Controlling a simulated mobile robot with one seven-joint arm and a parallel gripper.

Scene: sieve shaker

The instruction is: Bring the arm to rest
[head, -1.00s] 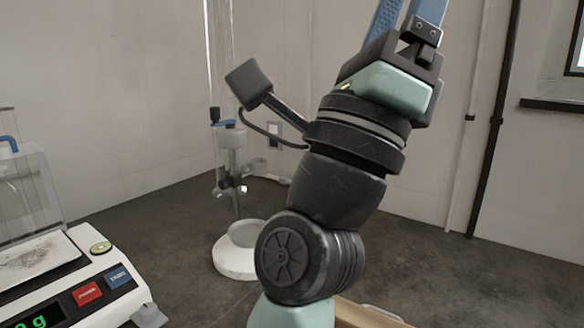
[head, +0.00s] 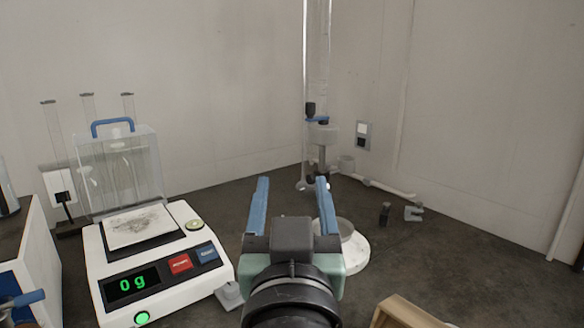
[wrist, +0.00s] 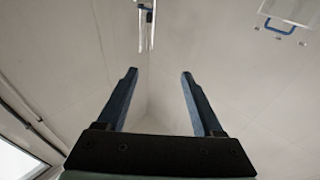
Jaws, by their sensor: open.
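My gripper (head: 292,190) is in the lower middle of the head view, its two blue fingers spread apart and pointing up and away. Nothing is between the fingers. In the wrist view my gripper (wrist: 158,78) is also open and empty, with bare wall behind it.
A balance (head: 165,262) reading 0 g stands left of my gripper, its clear shield (head: 118,165) behind the pan. A glass column (head: 317,60) rises behind. A wooden tray (head: 405,314) lies at the lower right. Dark counter at right is mostly clear.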

